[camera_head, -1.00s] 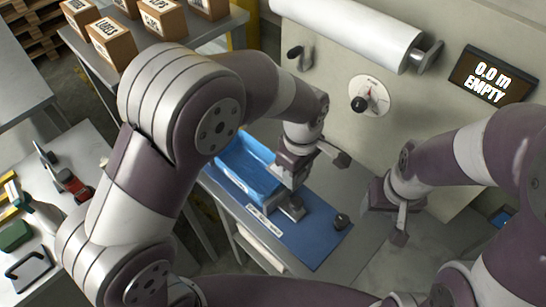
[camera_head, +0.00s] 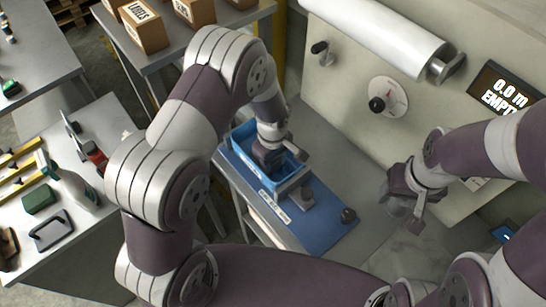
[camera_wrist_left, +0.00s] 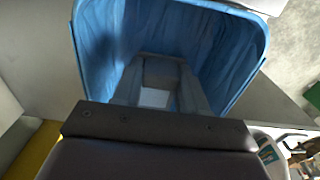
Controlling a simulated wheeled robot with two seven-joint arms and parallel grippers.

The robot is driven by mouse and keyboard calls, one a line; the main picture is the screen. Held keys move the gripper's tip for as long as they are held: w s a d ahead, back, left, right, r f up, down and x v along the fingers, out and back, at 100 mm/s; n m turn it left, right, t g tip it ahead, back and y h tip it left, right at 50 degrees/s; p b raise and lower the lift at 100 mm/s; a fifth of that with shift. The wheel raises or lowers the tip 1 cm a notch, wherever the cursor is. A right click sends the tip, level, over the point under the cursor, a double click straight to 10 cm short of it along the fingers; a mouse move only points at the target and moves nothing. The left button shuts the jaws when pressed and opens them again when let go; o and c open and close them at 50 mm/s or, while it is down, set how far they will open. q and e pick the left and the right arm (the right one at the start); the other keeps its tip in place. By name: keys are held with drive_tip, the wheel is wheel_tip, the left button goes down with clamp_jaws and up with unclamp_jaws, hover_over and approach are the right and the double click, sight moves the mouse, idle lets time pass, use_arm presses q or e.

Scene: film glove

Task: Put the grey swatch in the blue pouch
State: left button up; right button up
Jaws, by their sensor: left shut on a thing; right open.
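The blue pouch (camera_head: 241,153) stands open at the top on the left end of the blue-topped bench. Its inner wall surrounds my fingers in the left wrist view (camera_wrist_left: 98,45). My left gripper (camera_head: 279,160) points down into the mouth of the pouch. It is shut on a small pale grey piece, the grey swatch (camera_wrist_left: 154,97), which shows between the fingers inside the pouch outline. The head view hides the swatch behind the gripper and pouch wall. I cannot tell whether it touches the pouch floor. My right gripper (camera_head: 412,212) is open and empty, right of the bench.
The blue bench top (camera_head: 325,228) holds a grey block (camera_head: 303,198) and a dark knob (camera_head: 348,215). A machine with a white roll (camera_head: 375,32), a dial (camera_head: 388,97) and a display reading "0.0 m EMPTY" (camera_head: 503,90) stands behind. A tool table (camera_head: 95,245) is at left.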

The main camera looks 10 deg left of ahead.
use_arm(q)
drive_tip(key=shift+f, duration=0.2)
drive_tip(key=o, duration=1)
drive_tip(key=shift+r, duration=0.2)
wheel_tip(320, 180, up, 12)
drive_tip(key=b, duration=0.2)
drive_tip(key=s+a+m, duration=0.2)
drive_tip(key=s+m, duration=0.1)
drive_tip(key=s, duration=0.1)
drive_tip(key=s+a+r+m+t, duration=0.1)
drive_tip(key=s+a+m, duration=0.2)
drive_tip(key=s+m, duration=0.1)
drive_tip(key=s+a+m, duration=0.3)
drive_tip(key=s, duration=0.1)
drive_tip(key=shift+r+m, duration=0.3)
drive_tip(key=shift+r, duration=0.05)
